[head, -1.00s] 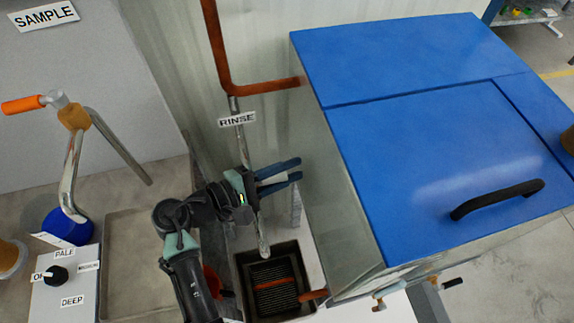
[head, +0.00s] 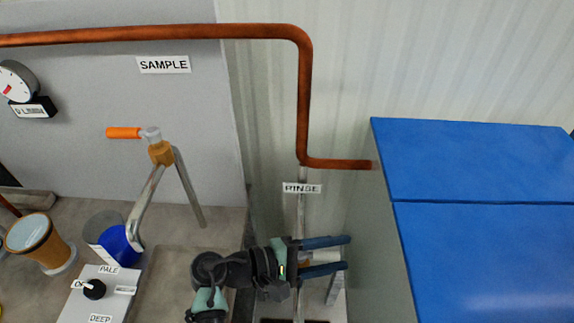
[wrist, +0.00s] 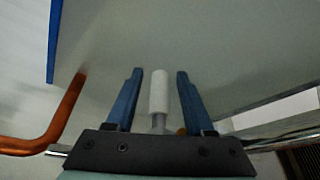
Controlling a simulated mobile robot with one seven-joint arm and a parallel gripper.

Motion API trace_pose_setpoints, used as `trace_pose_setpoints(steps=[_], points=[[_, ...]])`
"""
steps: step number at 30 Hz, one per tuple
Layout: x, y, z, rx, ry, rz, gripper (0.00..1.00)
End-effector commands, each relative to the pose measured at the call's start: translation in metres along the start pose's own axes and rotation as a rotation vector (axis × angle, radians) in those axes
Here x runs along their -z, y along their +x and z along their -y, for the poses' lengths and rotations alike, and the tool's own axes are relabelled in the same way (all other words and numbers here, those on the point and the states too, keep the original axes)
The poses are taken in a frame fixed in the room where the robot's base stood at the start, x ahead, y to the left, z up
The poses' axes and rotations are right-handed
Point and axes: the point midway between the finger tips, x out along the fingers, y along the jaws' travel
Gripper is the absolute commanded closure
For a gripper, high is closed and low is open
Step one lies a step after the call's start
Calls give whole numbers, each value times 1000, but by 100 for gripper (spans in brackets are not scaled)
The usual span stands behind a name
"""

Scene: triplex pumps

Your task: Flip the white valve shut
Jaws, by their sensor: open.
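The white valve handle (wrist: 159,92) shows in the wrist view as a short white cylinder on a grey metal stem. It lies between the two blue fingers of my gripper (wrist: 160,73), with a visible gap on each side. The fingers are open and apart from it in the picture. In the head view my gripper (head: 348,253) points right, below the RINSE label (head: 301,188) and close to the grey side of the blue-topped cabinet.
The blue-topped cabinet (head: 480,165) fills the right. A copper pipe (head: 304,100) bends down beside it and shows at the wrist view's left (wrist: 62,115). An orange-handled valve (head: 124,132), a blue cup (head: 118,246) and a dial box (head: 95,290) stand at left.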

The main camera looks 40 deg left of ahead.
Motion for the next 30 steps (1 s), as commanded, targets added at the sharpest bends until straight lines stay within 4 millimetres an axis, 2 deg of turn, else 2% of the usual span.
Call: trace_pose_setpoints(steps=[9,15,21,30], points=[[1,-71,0,-3,1,-5,47],[1,-103,0,-2,0,-2,47],[0,-115,0,0,0,0,47],[0,-115,0,0,0,0,47]])
